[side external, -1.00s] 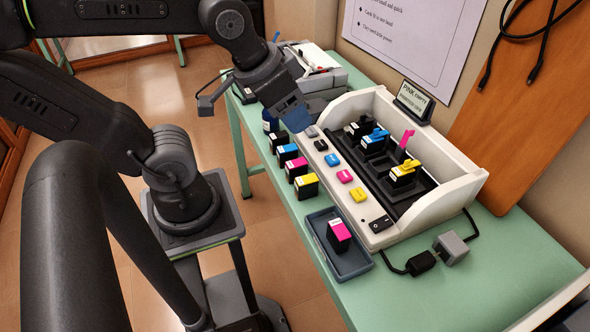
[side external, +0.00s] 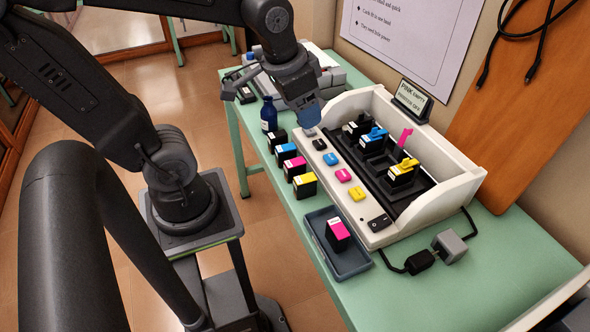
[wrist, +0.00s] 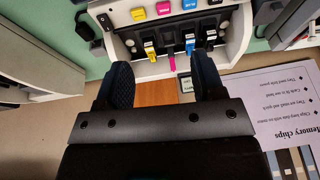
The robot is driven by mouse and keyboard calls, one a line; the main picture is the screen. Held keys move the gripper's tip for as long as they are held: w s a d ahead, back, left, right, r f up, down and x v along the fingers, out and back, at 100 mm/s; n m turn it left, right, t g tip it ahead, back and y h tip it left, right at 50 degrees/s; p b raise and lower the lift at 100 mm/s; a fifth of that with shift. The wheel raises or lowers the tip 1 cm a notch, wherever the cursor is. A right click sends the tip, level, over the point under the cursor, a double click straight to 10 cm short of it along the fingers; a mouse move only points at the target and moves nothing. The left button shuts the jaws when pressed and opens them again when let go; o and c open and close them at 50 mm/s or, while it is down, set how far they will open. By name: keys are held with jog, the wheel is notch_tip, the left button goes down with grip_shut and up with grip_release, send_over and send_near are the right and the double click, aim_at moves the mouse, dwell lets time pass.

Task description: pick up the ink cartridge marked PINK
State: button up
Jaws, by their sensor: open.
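A cartridge with a magenta face (side external: 295,166) stands on the bench in a row between a cyan one (side external: 286,152) and a yellow one (side external: 305,185). Another magenta-topped cartridge (side external: 338,231) stands in a shallow grey tray (side external: 355,263) at the bench's front. Their label print is too small to read. My gripper (side external: 308,114) is above the far end of the white printer (side external: 455,192), apart from both magenta cartridges. In the wrist view my gripper (wrist: 164,78) has its fingers apart with nothing between them. Neither magenta cartridge can be made out in the wrist view.
The printer's bay holds black, cyan and yellow cartridges; a pink lever (side external: 405,137) stands raised among them. A sign (side external: 411,98) reads PINK EMPTY, PRINTER OFF. A blue bottle (side external: 269,116) stands behind the row. A cable and plug (side external: 422,262) lie right of the tray.

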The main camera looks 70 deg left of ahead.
jog(key=w+a+f+g, duration=0.2)
jog(key=w+a+f, duration=0.1)
jog(key=a+f, duration=0.1)
jog(key=g, duration=0.3)
send_near(295, 162)
jog(key=shift+h, duration=0.3)
jog(key=f, duration=0.7)
jog(key=s+f, duration=0.1)
jog(key=f, duration=0.2)
jog(key=shift+a+f, duration=0.3)
jog(key=shift+f, duration=0.05)
jog(key=c, duration=1)
jog(key=shift+r, duration=0.1)
